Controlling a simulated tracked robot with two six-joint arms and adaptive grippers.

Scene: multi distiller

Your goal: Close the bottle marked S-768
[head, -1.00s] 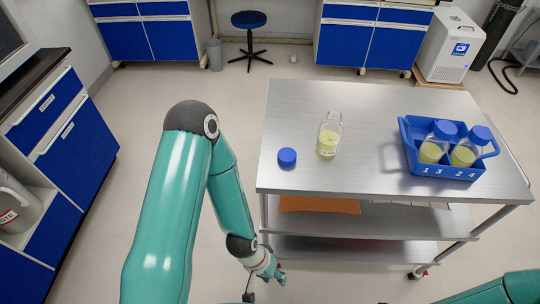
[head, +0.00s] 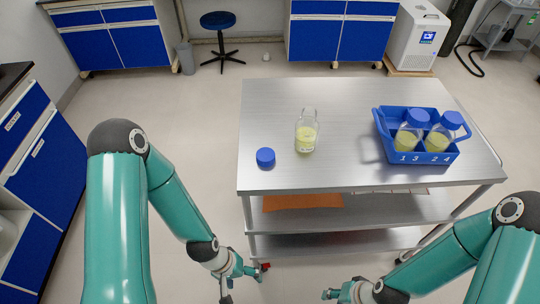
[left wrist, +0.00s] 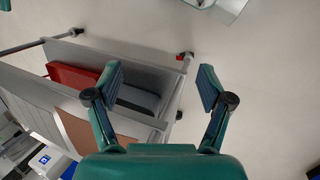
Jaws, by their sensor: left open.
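An open glass bottle (head: 307,133) with yellow liquid stands upright on the steel cart top (head: 340,104). Its label is too small to read. A blue cap (head: 265,157) lies on the cart top to its left, close to the left edge and apart from the bottle. My left gripper (head: 244,284) hangs low in front of the cart, below the top, open and empty. In the left wrist view its two fingers (left wrist: 161,88) are spread with nothing between them. My right gripper (head: 334,294) is at the bottom edge of the head view, partly cut off; its fingers are unclear.
A blue rack (head: 433,158) marked 1 to 4 stands on the right of the cart top with two blue-capped bottles (head: 411,130) of yellow liquid. The cart's lower shelves hold an orange item (head: 289,202). The middle of the cart top is clear. Blue cabinets stand left and behind.

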